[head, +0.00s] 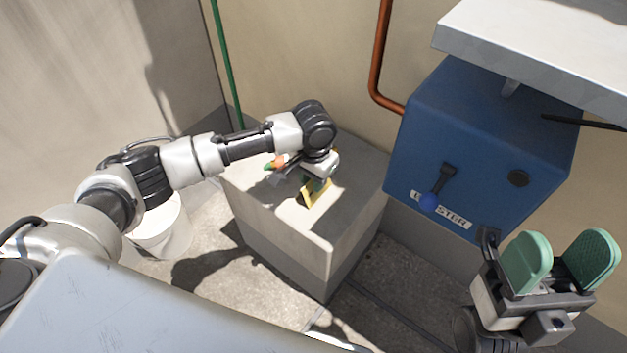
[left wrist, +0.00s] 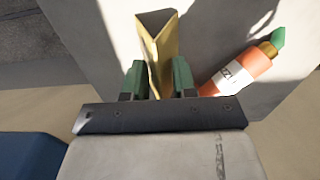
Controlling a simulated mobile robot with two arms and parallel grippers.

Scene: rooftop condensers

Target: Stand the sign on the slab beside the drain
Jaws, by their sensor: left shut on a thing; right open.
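The sign (head: 315,195) is a small yellow folded piece at the top of a concrete block. It also shows in the left wrist view (left wrist: 160,42), between the green finger pads. My left gripper (head: 318,182) is shut on the sign from above. I cannot tell whether the sign touches the block's top. My right gripper (head: 559,264) is open and empty at the lower right, with green pads apart. I cannot make out a drain in either view.
The concrete block (head: 290,226) also bears an orange bottle with a green cap (left wrist: 242,72), close beside the sign. A blue box (head: 480,140) with a lever stands right of the block. A white bucket (head: 163,234) stands left. Paved floor (head: 250,285) shows in front.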

